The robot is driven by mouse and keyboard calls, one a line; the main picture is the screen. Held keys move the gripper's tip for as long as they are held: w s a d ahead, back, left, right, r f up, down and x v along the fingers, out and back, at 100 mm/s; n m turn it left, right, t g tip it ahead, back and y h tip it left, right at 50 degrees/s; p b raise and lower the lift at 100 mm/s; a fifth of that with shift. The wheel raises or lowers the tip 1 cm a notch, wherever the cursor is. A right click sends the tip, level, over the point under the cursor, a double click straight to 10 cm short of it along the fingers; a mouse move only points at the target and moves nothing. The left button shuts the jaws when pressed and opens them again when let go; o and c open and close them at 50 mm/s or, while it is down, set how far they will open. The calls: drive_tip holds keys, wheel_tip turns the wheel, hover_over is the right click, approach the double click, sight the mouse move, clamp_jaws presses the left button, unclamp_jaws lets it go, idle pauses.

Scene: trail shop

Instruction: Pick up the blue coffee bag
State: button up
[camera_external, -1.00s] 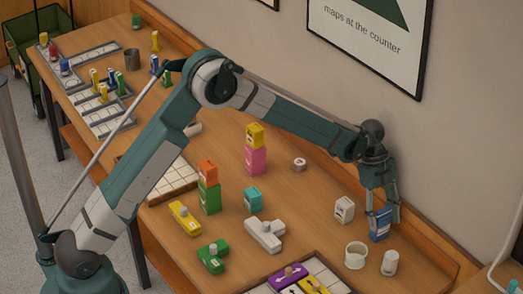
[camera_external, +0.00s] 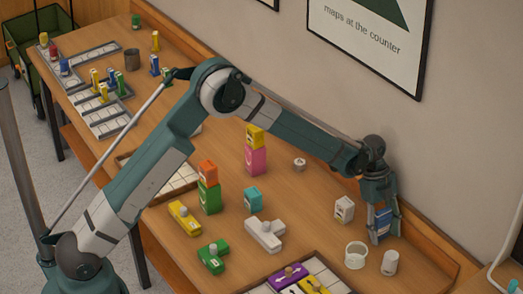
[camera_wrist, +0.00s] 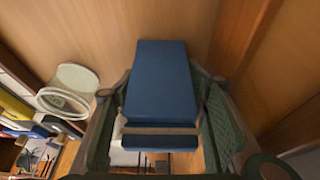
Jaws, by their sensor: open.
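The blue coffee bag (camera_external: 380,226) stands upright on the right part of the wooden table. My gripper (camera_external: 382,232) is lowered over it, with a finger on either side of the bag. In the wrist view the blue bag (camera_wrist: 160,85) fills the middle, between the two open fingers of my gripper (camera_wrist: 158,130). A gap shows between the bag and the right finger; whether the left finger touches it I cannot tell. The fingers partly hide the bag in the external view.
A white mug (camera_external: 356,255) and a white cylinder (camera_external: 390,263) stand in front. The raised wooden table edge (camera_external: 425,240) runs behind and to the right. A puzzle tray (camera_external: 335,280) lies at the front.

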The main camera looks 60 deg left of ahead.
drive_tip(key=c, duration=0.8)
drive_tip(key=shift+o, duration=0.2)
drive_tip(key=shift+r, duration=0.15)
wheel_tip(320, 180, up, 10)
drive_tip(key=p, duration=0.1)
idle(0.5)
